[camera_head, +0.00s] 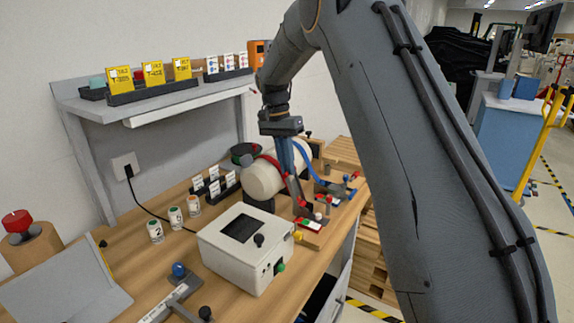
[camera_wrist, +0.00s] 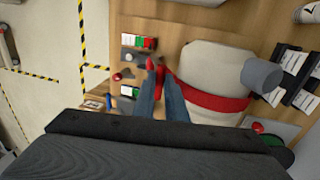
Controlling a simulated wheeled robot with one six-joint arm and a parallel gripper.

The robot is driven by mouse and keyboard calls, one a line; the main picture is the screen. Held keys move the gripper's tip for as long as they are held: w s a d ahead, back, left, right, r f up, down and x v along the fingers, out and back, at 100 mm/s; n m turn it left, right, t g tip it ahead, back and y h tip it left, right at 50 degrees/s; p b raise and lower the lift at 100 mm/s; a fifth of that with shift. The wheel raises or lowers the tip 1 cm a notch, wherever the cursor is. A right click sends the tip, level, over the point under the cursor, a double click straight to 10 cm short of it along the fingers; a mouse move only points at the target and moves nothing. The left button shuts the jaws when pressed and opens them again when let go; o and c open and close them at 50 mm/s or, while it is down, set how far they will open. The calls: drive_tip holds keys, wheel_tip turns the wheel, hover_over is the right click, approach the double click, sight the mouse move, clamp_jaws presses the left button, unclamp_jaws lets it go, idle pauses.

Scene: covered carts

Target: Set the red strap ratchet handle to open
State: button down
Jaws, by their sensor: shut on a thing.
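A cream cylinder (camera_head: 262,180) lies on the wooden bench with a red strap (camera_head: 271,160) over it. In the wrist view the red strap (camera_wrist: 215,101) runs across the cylinder (camera_wrist: 205,72) to a red ratchet handle (camera_wrist: 160,72). My gripper (camera_head: 289,172) reaches down at the near right end of the cylinder. In the wrist view the blue-grey fingers of my gripper (camera_wrist: 160,86) are shut on the red handle, one on each side. The fingers hide part of the ratchet. The handle's exact angle is hard to tell.
A white box with knobs (camera_head: 245,250) stands in front, near my gripper. Small labelled blocks (camera_head: 215,184) stand left of the cylinder. A shelf (camera_head: 150,108) overhangs the back. The bench front-left holds a blue-knobbed lever (camera_head: 179,270).

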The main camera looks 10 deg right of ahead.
drive_tip(key=shift+s+d+r, duration=0.25)
drive_tip(key=shift+s+d, duration=0.35)
drive_tip(key=shift+w+a, duration=0.1)
drive_tip(key=c, duration=2.1)
unclamp_jaws()
drive_tip(key=shift+w+a+r+b, duration=0.15)
drive_tip(key=shift+r+b, duration=0.3)
drive_tip(key=shift+r, duration=0.8)
drive_tip(key=shift+w+a+r+b, duration=0.2)
drive_tip(key=shift+r+b, duration=0.2)
drive_tip(key=shift+r, duration=0.9)
drive_tip(key=shift+w+a+r+b, duration=0.15)
drive_tip(key=shift+r+b, duration=0.3)
drive_tip(key=shift+r, duration=0.8)
